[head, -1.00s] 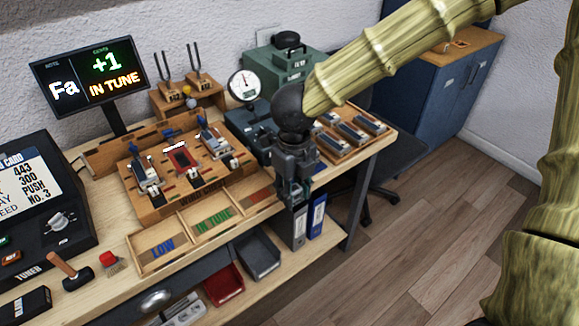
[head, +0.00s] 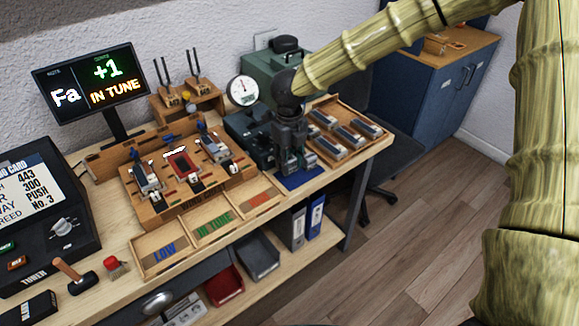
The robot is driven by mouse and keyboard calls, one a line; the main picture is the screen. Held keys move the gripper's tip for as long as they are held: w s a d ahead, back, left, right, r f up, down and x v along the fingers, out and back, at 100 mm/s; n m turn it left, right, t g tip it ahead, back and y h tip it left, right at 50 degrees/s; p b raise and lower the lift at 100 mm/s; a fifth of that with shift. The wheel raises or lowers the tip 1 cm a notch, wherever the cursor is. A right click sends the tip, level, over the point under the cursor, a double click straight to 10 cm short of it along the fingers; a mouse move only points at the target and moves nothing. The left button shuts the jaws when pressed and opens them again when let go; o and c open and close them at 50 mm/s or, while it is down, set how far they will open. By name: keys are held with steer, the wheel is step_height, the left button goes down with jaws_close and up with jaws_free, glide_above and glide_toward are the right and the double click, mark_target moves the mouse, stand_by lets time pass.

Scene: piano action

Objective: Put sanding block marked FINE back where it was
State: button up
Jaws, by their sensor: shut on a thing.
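My gripper (head: 291,168) points down over the right part of the bench, in front of the dial gauge. It is shut on a small block, taken to be the sanding block; the fingers hide most of it and no FINE mark can be read. A dark blue mat (head: 303,182) lies on the bench top right under and around the fingertips. I cannot tell whether the block touches the mat.
A wooden tray with several grey blocks (head: 351,138) stands close right of my gripper. Left are a sorting tray marked LOW and IN TUNE (head: 166,250) and a wooden rack (head: 185,172). A dial gauge (head: 243,90) stands behind. The bench's front edge is near.

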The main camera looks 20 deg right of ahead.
mark_target(289, 158)
steer(key=shift+s+f, duration=0.1)
steer(key=shift+f, duration=1.4)
steer(key=shift+f, duration=0.1)
steer(key=o, duration=1)
step_height(289, 158, up, 12)
steer(key=shift+r, duration=0.1)
